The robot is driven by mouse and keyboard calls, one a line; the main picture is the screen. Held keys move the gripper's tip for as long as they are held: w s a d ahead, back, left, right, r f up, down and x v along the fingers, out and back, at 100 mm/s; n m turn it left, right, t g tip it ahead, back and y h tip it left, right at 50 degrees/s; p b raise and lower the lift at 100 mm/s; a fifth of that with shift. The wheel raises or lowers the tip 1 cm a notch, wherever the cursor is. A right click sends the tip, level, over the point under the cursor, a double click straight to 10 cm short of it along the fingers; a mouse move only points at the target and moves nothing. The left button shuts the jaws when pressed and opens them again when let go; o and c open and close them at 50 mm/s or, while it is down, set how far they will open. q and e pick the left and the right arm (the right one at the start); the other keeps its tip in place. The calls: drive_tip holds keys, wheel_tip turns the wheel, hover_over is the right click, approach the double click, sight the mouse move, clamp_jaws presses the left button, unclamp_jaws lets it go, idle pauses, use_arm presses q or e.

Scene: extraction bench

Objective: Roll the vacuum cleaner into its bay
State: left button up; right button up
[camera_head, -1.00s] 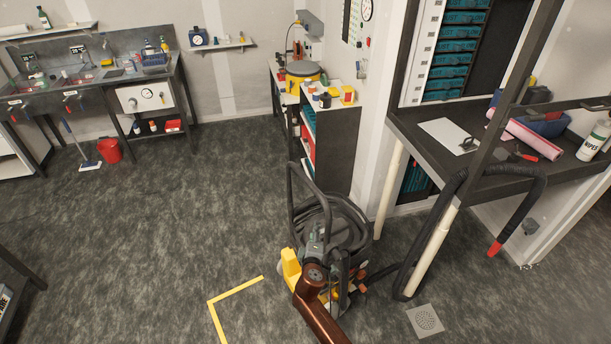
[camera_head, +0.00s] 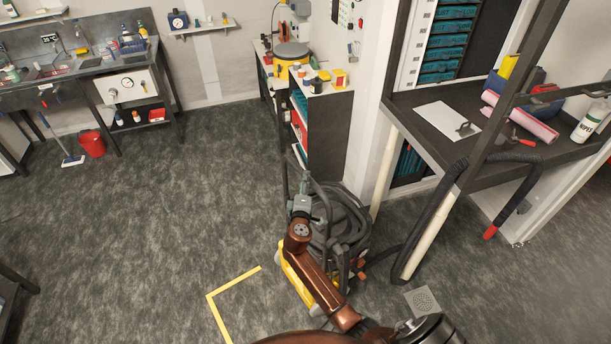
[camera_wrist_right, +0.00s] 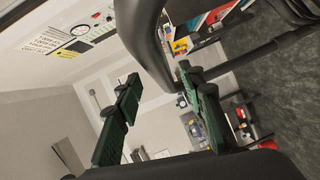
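The vacuum cleaner (camera_head: 346,222) stands upright on the floor in the head view, with a yellow base (camera_head: 294,276), a coiled dark hose and a black loop handle. A yellow tape corner (camera_head: 208,297) marks the floor to its left; I cannot tell if this is the bay. My right gripper (camera_head: 304,182) is at the handle, above the base, and my brown arm link hides part of the machine. In the right wrist view, its green fingers (camera_wrist_right: 158,72) are apart, with the dark handle tube (camera_wrist_right: 150,42) at the tips, not visibly clamped. My left gripper is not in view.
A shelf unit (camera_head: 327,135) stands behind the vacuum. To the right are a dark bench (camera_head: 420,122), its pale leg and a hanging black hose (camera_head: 430,222). A floor drain (camera_head: 422,301) lies right of the vacuum. Open floor spreads left, towards a red bucket (camera_head: 92,144).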

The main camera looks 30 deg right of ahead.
drive_tip(key=x, duration=0.2)
drive_tip(key=shift+w, duration=0.35)
drive_tip(key=shift+w+d+f, duration=0.1)
drive_tip(key=shift+w+d, duration=0.1)
drive_tip(key=shift+w, duration=0.1)
drive_tip(key=shift+w+d, duration=0.1)
drive_tip(key=shift+d, duration=0.05)
drive_tip(key=c, duration=0.3)
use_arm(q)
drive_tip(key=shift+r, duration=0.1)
use_arm(e)
clamp_jaws()
